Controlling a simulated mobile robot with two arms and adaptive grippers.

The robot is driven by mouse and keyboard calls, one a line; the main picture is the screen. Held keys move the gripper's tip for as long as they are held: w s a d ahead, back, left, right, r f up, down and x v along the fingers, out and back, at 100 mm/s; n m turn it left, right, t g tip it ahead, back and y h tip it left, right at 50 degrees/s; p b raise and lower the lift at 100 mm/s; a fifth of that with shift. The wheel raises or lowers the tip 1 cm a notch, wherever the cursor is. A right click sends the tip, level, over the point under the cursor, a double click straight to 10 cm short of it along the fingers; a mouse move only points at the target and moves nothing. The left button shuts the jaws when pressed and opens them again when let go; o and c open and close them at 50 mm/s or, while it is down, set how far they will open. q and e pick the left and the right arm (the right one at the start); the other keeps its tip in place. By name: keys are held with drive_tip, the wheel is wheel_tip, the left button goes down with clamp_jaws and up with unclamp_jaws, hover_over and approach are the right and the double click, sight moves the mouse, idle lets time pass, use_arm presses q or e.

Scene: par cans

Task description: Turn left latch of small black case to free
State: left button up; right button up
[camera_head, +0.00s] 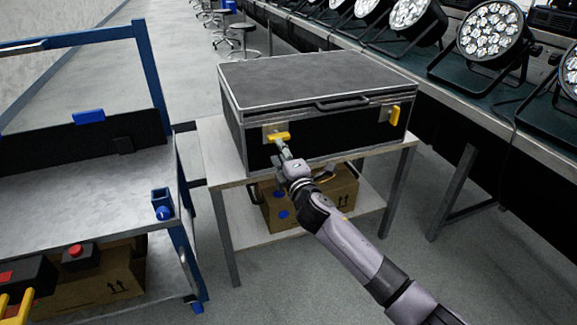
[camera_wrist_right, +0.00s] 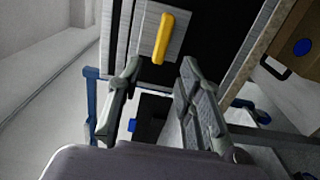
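The small black case (camera_head: 330,130) has silver edges and stands closed on a small table, with a handle on its front. Its yellow left latch (camera_head: 277,137) lies roughly sideways on a metal plate. The yellow right latch (camera_head: 395,116) stands upright. My right gripper (camera_head: 281,150) is at the case front, just below the left latch. In the right wrist view, the right gripper (camera_wrist_right: 160,66) is open, its fingers apart. The left latch (camera_wrist_right: 163,38) lies just beyond the fingertips, in line with the gap, with no clear contact. My left gripper is not in view.
The case's table (camera_head: 222,165) has a lower shelf holding a cardboard box (camera_head: 335,190). A blue-framed cart (camera_head: 150,70) stands at left. A long bench with several stage lights (camera_head: 490,35) runs along the right.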

drive_tip(key=shift+v, duration=2.9)
